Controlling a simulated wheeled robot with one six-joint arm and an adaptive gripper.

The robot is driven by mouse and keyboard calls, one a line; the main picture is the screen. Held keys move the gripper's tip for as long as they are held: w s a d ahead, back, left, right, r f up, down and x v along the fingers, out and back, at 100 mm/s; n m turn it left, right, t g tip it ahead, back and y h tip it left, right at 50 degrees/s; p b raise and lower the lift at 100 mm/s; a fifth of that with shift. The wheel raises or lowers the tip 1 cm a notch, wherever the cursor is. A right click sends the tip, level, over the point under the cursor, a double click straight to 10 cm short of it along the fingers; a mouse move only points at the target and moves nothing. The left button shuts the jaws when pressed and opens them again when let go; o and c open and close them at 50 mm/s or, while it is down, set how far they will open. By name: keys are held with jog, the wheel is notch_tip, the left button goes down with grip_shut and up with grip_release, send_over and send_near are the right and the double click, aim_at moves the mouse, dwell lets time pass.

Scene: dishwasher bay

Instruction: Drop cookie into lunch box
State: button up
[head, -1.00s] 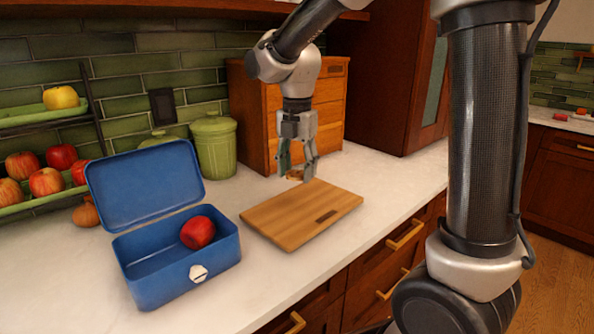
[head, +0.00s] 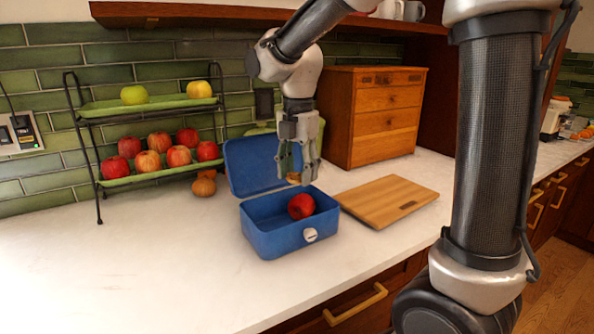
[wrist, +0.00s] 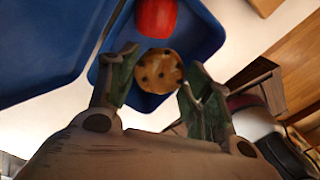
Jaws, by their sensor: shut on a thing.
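A round tan cookie with dark chips (wrist: 159,71) is held between the fingers of my gripper (wrist: 157,85) in the wrist view. In the head view my gripper (head: 303,178) is above the back right part of the blue lunch box (head: 268,242), and the cookie (head: 294,177) shows as a small brown patch between the fingers. The lunch box is open, with its lid (head: 250,165) tilted up at the back. A red apple (head: 301,206) lies inside at the right; it also shows in the wrist view (wrist: 156,17). The fingers hide part of the lid edge.
A wooden cutting board (head: 388,201) lies just right of the lunch box. A wooden drawer cabinet (head: 385,118) stands behind it. A two-tier rack (head: 152,107) with several apples is at the left, with an onion (head: 204,187) beside it. The counter at front left is clear.

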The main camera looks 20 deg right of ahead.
aim_at(297, 175)
jog(key=shift+s+a+f, duration=0.1)
jog(key=shift+a+f, duration=0.1)
jog(key=shift+d+f, duration=0.1)
jog(key=shift+f, duration=2.7)
jog(key=o, duration=0.7)
notch_tip(297, 175, up, 12)
jog(key=shift+m, duration=0.3)
